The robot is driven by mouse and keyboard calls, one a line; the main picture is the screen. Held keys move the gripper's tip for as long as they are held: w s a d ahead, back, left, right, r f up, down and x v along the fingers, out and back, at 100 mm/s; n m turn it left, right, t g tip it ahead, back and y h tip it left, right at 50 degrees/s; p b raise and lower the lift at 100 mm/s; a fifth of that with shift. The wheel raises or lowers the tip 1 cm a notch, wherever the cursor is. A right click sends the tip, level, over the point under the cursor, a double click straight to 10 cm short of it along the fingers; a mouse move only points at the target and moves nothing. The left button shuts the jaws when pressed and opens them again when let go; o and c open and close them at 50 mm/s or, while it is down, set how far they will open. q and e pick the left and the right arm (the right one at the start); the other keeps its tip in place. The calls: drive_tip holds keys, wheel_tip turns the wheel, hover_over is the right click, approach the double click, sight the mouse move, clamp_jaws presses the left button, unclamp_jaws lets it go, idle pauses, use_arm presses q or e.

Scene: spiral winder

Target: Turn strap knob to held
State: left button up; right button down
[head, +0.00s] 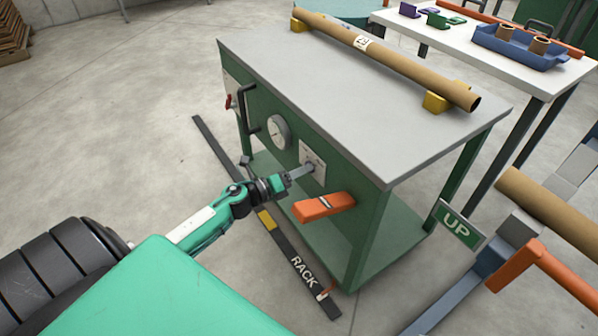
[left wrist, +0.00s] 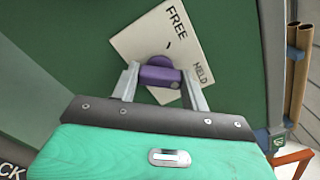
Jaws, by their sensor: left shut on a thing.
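The strap knob (left wrist: 160,76) is purple and sits on a white plate marked FREE and HELD (left wrist: 196,38) in the left wrist view. My left gripper (left wrist: 162,82) has its two fingers on either side of the knob and is shut on it. A short dark mark on the plate shows above the knob, between the two words. In the head view the plate (head: 313,160) is on the green front of the bench, and my left gripper (head: 300,173) reaches it from the left. The knob is hidden there. My right gripper is not in view.
A round dial (head: 279,132) and a black bar handle (head: 249,108) are to the left. A cardboard tube (head: 390,60) lies on yellow supports on the grey bench top (head: 300,75).

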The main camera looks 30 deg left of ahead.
use_arm(q)
drive_tip(key=o, duration=1)
drive_tip(key=shift+v, duration=6.9)
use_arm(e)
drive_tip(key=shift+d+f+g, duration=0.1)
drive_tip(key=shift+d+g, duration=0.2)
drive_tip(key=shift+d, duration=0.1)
use_arm(q)
drive_tip(key=shift+f, duration=0.1)
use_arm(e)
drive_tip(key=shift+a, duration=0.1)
